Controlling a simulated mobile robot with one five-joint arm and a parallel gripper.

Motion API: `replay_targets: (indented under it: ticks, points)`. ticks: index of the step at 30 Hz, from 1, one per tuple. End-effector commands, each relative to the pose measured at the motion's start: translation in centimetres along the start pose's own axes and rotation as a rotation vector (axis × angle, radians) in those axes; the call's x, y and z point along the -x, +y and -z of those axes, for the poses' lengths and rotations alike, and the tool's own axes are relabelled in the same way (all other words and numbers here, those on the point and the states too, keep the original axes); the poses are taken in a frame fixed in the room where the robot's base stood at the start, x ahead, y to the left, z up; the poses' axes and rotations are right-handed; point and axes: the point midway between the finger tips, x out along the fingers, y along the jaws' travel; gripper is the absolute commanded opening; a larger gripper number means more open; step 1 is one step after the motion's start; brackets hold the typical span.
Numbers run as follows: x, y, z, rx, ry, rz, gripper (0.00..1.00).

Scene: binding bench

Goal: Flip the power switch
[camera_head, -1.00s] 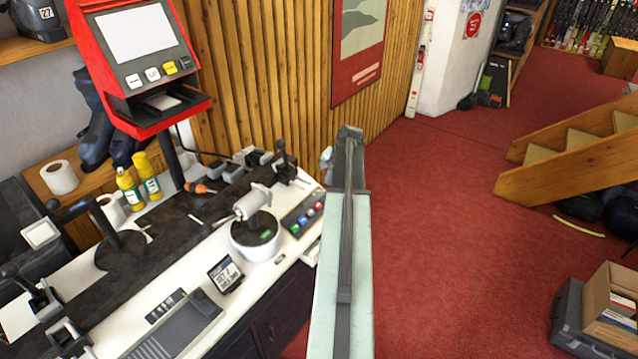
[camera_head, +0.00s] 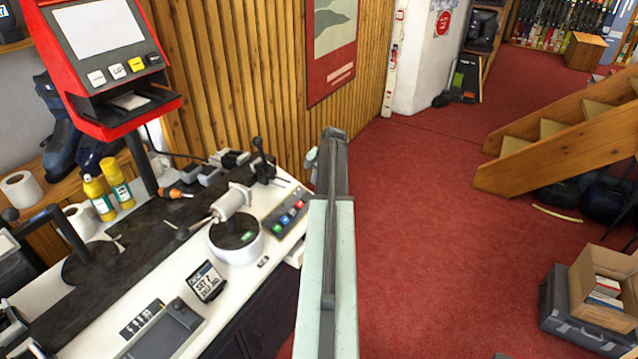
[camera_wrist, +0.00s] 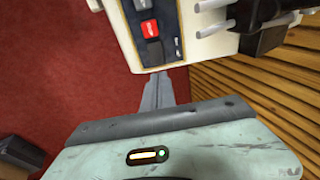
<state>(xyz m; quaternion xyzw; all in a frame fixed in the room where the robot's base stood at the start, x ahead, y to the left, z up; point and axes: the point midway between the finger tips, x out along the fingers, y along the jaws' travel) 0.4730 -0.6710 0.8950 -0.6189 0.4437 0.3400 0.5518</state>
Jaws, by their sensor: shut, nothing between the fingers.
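A dark control panel (camera_head: 288,214) with green, red and blue buttons sits at the bench's front right corner in the head view. In the wrist view a dark switch strip (camera_wrist: 179,47) fills the top, with a red rocker (camera_wrist: 150,29) between grey ones; I cannot tell for certain which one is the power switch. My gripper (camera_wrist: 175,78) is shut and empty, its grey tips just below the panel's near edge in that picture. I cannot tell whether they touch it. In the head view my gripper (camera_head: 331,137) is right of the panel, over the red floor.
The white bench (camera_head: 262,288) carries a clamp on a round base (camera_head: 236,241), a small display card (camera_head: 206,281) and yellow bottles (camera_head: 99,199). A red kiosk (camera_head: 105,60) stands behind. Red carpet (camera_head: 420,230) is clear to the right, before wooden stairs (camera_head: 560,140) and a cardboard box (camera_head: 600,290).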

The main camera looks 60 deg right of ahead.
Motion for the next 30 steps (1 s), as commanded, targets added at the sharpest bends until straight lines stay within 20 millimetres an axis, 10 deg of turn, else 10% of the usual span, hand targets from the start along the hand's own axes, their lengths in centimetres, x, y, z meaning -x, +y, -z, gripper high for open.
replay_targets:
  ticks: [9,30]
  points:
    - [-7.2,0.3,0.0,0.000,0.001,-0.001,0.00]
    - [-8.2,-0.8,-0.6,0.013,-0.055,0.001,0.00]
